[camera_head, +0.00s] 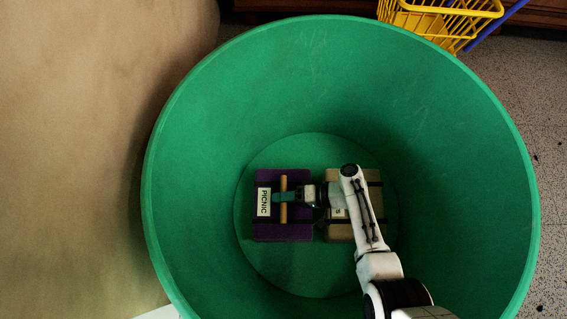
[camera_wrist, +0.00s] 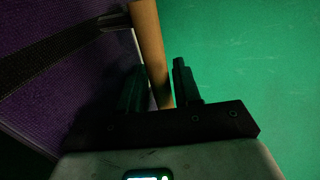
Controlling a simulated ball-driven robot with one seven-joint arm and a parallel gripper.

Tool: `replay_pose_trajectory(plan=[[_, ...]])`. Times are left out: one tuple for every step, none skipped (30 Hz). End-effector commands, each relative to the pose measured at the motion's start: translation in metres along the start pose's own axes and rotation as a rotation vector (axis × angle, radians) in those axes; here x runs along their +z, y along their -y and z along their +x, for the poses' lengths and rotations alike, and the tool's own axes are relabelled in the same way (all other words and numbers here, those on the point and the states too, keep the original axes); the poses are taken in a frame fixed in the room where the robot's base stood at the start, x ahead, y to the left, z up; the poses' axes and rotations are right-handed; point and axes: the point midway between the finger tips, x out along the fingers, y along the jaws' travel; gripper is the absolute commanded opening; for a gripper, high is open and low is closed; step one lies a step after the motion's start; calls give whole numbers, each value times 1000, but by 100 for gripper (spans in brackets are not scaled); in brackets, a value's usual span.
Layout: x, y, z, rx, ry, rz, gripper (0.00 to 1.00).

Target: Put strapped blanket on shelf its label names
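A purple strapped blanket (camera_head: 296,230) lies in the bottom of a green round bin. Its white label (camera_head: 264,202) reads PICNIC. A wooden handle (camera_head: 283,215) runs along its top, and dark straps cross it. My gripper (camera_head: 284,197) is over the handle in the head view. In the wrist view, my gripper (camera_wrist: 158,78) is open, with the handle (camera_wrist: 150,45) between its fingers. A gap shows between the handle and the right finger. The purple blanket (camera_wrist: 55,70) fills the left of the wrist view.
A tan strapped blanket (camera_head: 340,232) lies right beside the purple one; my arm hides most of its label. The tall green bin wall (camera_head: 450,120) surrounds both. A yellow basket (camera_head: 440,18) stands outside, behind the bin. A large beige surface (camera_head: 80,150) is at left.

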Motion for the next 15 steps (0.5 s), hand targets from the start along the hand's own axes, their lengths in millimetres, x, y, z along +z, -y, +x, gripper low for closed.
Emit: replay_pose_trajectory(plan=[[0,0,0,0,0,0,28],[0,0,0,0,0,0,25],[0,0,0,0,0,0,21],[0,0,0,0,0,0,18],[0,0,0,0,0,0,15],[0,0,0,0,0,0,11],[0,0,0,0,0,0,8],[0,0,0,0,0,0,6],[0,0,0,0,0,0,2],[0,0,0,0,0,0,0],[0,0,0,0,0,0,0],[0,0,0,0,0,0,0],[0,0,0,0,0,0,0],[0,0,0,0,0,0,0],[0,0,0,0,0,0,0]])
